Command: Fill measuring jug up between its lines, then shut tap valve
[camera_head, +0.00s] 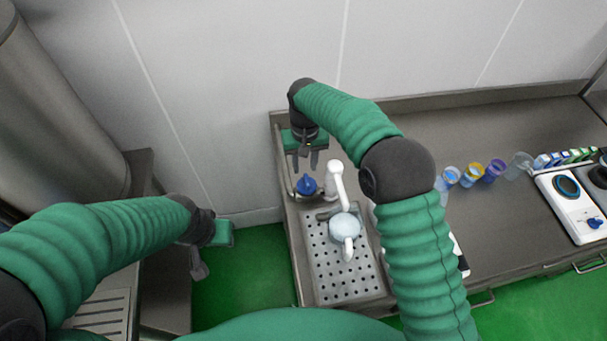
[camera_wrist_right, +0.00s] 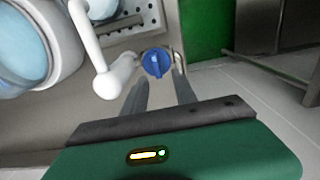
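The measuring jug (camera_head: 345,229) stands on the perforated drain tray under the white tap (camera_head: 337,182), its handle toward me. It looks pale blue-white; its lines and level cannot be read. The tap's blue valve knob (camera_head: 307,185) is left of the spout. My right gripper (camera_head: 308,162) points down just above the knob, fingers apart and empty. In the right wrist view the knob (camera_wrist_right: 156,62) shows at the gap between the fingertips (camera_wrist_right: 160,78); contact cannot be told. The jug (camera_wrist_right: 35,45) is partly cut off there. My left gripper (camera_head: 199,266) hangs away left, its finger opening unclear.
The drain tray (camera_head: 330,284) lies at the counter's left end. Several coloured cups (camera_head: 473,173) and a clear one (camera_head: 519,165) stand to the right, near a white device with a blue dial (camera_head: 568,188). Green floor (camera_head: 245,285) lies open between the counters.

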